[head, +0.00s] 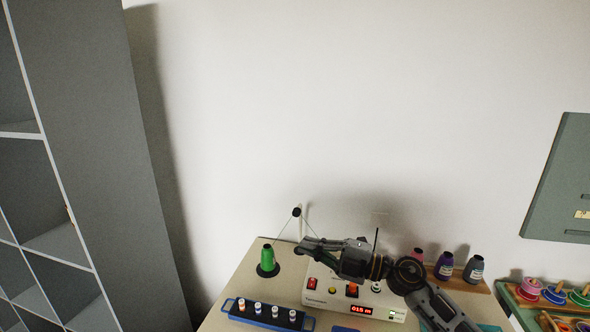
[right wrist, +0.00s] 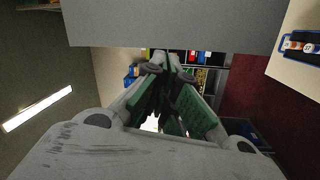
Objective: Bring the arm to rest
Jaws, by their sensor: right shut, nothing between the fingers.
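My right arm comes in from the lower right in the head view. My right gripper (head: 303,246) points left, above the counter (head: 238,290) and in front of a thin stand with a black knob. It is shut and empty, and hides part of the stand. A green thread cone (head: 267,260) stands upright just left of the fingertips, apart from them in the picture. In the right wrist view the fingers of the right gripper (right wrist: 158,66) come together at their tips. My left gripper is not in view.
A beige device with a red display (head: 367,310) sits below the gripper. A blue rack (head: 265,314) holds several small spools. Dark cones (head: 444,265) stand behind the arm. A tray (head: 516,302) with colored spools lies at right. Grey shelving (head: 92,150) stands at left.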

